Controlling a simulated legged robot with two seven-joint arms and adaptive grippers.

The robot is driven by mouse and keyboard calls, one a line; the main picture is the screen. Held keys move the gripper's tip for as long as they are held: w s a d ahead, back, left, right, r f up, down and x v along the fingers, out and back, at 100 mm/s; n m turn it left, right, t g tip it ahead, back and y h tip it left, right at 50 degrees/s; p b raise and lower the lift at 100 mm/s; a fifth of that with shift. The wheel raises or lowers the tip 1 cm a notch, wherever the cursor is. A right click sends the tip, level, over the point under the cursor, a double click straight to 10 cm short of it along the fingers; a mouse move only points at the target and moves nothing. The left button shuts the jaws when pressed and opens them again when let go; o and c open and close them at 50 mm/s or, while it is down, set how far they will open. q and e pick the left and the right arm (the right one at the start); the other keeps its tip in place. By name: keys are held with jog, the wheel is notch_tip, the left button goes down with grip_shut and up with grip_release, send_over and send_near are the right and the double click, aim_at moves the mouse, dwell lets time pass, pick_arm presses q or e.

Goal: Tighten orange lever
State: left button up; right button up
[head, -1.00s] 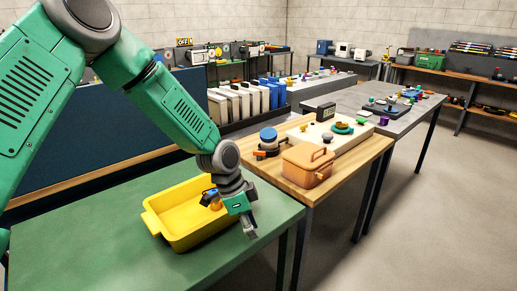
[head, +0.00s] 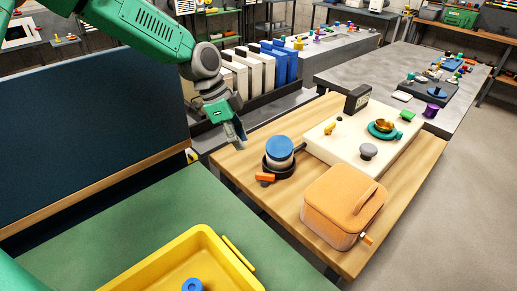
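An orange lever (head: 265,178) sticks out at the front left of a dark round base holding a blue-topped cylinder (head: 279,150) on the wooden table. A dark handle extends from this base toward the right. My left gripper (head: 238,133) hangs in the air to the upper left of the cylinder in the head view, apart from the lever. Its fingers point down and overlap in this view, so their opening is unclear. I see nothing held between them. My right gripper is out of view.
An orange lidded box (head: 342,207) stands right of the lever, with a small orange peg low on its side. A cream board (head: 345,146) with knobs lies behind. A yellow tray (head: 235,257) with a blue piece stands on the green table (head: 140,225).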

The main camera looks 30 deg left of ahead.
pick_arm(q)
send_over(263, 173)
jog(key=s, duration=0.1)
notch_tip(263, 173, down, 5)
jog(key=shift+r+b, duration=0.1)
jog(key=shift+b, duration=0.25)
jog(key=f, duration=0.3)
jog(key=shift+w+a+f, duration=0.2)
jog(key=shift+w+a, duration=0.05)
jog(key=shift+w, duration=0.05)
jog(key=f, duration=0.1)
jog(key=a+f, duration=0.1)
jog(key=shift+w+a+f, duration=0.15)
jog(key=shift+f, duration=0.55)
jog(key=shift+d+f, duration=0.15)
jog(key=shift+d, duration=0.15)
jog(key=d, duration=0.3)
jog(key=shift+w+r, duration=0.15)
jog(key=shift+r, duration=0.1)
jog(key=shift+d, duration=0.1)
jog(key=shift+c, duration=1.2)
grip_shut()
jog(key=shift+a+f, duration=0.2)
jog(key=shift+a, duration=1)
jog(key=shift+d, duration=0.15)
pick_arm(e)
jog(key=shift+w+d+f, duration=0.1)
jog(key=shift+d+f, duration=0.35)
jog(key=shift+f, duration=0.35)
